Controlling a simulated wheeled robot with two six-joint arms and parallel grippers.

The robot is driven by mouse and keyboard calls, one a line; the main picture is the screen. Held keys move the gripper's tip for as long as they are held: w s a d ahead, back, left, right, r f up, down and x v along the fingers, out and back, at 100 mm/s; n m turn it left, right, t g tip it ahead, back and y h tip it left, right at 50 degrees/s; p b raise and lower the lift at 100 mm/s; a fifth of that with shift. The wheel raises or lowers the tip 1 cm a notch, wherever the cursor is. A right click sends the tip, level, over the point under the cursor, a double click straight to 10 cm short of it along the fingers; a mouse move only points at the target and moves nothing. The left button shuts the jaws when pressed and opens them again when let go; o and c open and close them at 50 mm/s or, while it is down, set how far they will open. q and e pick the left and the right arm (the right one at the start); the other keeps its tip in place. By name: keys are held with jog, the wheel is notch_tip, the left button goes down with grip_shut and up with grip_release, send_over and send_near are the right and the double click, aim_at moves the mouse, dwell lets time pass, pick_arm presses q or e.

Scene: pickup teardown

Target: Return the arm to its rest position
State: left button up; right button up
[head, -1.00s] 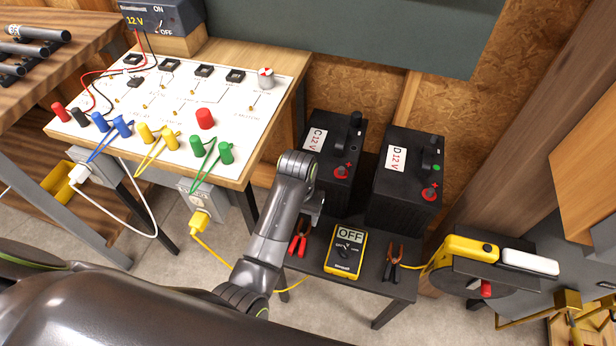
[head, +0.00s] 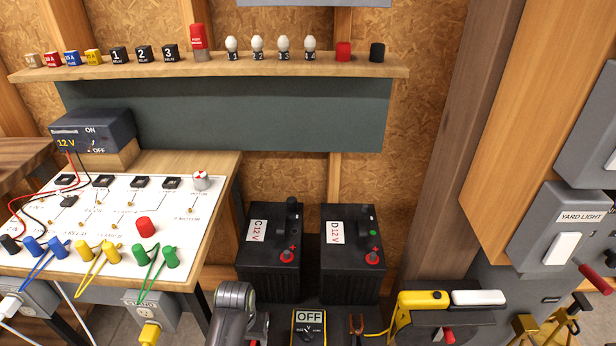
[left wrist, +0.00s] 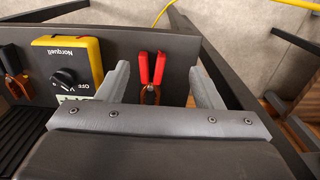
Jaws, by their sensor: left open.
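My left arm (head: 232,312) comes up from the bottom edge of the head view, in front of the battery table; its fingers are hidden there. In the left wrist view my left gripper (left wrist: 158,68) is open, its two grey fingers apart. A red-handled clamp (left wrist: 152,72) shows between and beyond the fingers, on the dark table top. I cannot tell whether the fingers touch the table. Nothing is held. My right gripper is in neither view.
The meter (left wrist: 68,65), reading OFF in the head view (head: 309,325), lies beside the clamp. Batteries C (head: 268,250) and D (head: 350,250) stand behind. A wiring board (head: 100,215) is at left, a shelf (head: 200,72) above, a yellow-handled reel (head: 420,300) at right.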

pick_arm(q)
jog(key=s+a+f+p, duration=0.1)
jog(key=s+a+f, duration=0.2)
jog(key=s+f, duration=0.45)
jog(key=s+a+f+p, duration=0.1)
jog(key=s+a+f, duration=0.35)
jog(key=f, duration=0.55)
jog(key=s+a+f, duration=0.2)
jog(key=s+f, duration=0.1)
jog(key=s, duration=0.5)
jog(key=s+a+f, duration=0.3)
jog(key=s, duration=0.6)
jog(key=s+a+f+n+t+p, duration=0.1)
jog(key=s+a+f, duration=0.2)
jog(key=s, duration=0.6)
jog(key=shift+a+y, duration=0.25)
jog(key=shift+y, duration=0.15)
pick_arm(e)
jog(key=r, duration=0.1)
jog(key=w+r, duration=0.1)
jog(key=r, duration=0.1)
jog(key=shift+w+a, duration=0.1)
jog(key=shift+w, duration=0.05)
